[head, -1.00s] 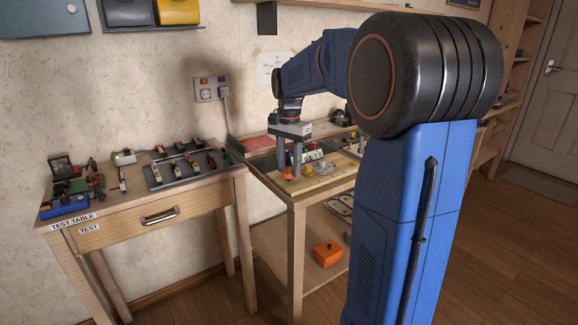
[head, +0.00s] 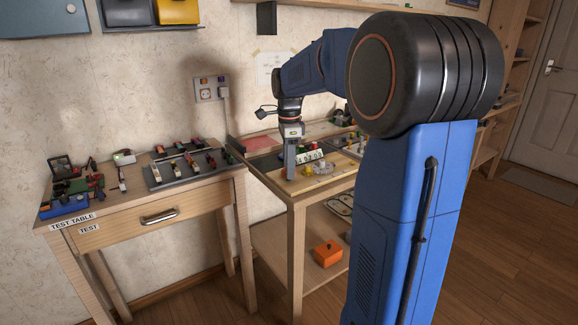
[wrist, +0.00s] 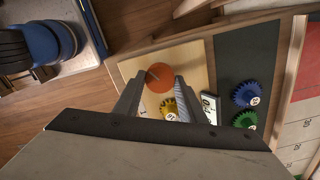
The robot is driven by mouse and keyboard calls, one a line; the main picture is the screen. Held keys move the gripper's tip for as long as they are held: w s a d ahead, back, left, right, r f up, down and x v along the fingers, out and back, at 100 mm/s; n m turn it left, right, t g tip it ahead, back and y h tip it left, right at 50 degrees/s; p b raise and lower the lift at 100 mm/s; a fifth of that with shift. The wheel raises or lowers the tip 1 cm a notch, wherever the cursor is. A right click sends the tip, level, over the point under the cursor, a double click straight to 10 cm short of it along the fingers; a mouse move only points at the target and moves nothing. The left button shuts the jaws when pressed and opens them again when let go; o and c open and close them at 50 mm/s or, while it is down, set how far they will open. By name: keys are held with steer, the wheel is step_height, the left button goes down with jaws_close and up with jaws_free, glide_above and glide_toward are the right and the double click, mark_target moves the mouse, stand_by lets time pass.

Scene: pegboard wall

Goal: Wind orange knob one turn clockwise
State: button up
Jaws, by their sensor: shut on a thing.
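The orange knob (wrist: 159,78) is a round orange disc on a light wooden board (wrist: 196,59) in the wrist view. My gripper (wrist: 154,84) is shut on the knob, with one finger on each side of it. In the head view my gripper (head: 290,174) points straight down over the near left part of the board, and its fingers hide the knob there. A yellow gear (wrist: 169,106) sits beside the knob, close to one finger. A white counter with digits (head: 310,157) stands just behind.
A blue gear (wrist: 247,94) and a green gear (wrist: 245,120) lie on a dark strip beside the board. The test table (head: 110,190) stands to the left with small parts on it. An orange box (head: 327,253) sits on the lower shelf.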

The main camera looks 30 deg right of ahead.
stand_by(0.4)
steer(key=o, duration=1)
steer(key=shift+o, duration=0.2)
step_height(320, 180, up, 17)
steer(key=shift+r, duration=0.2)
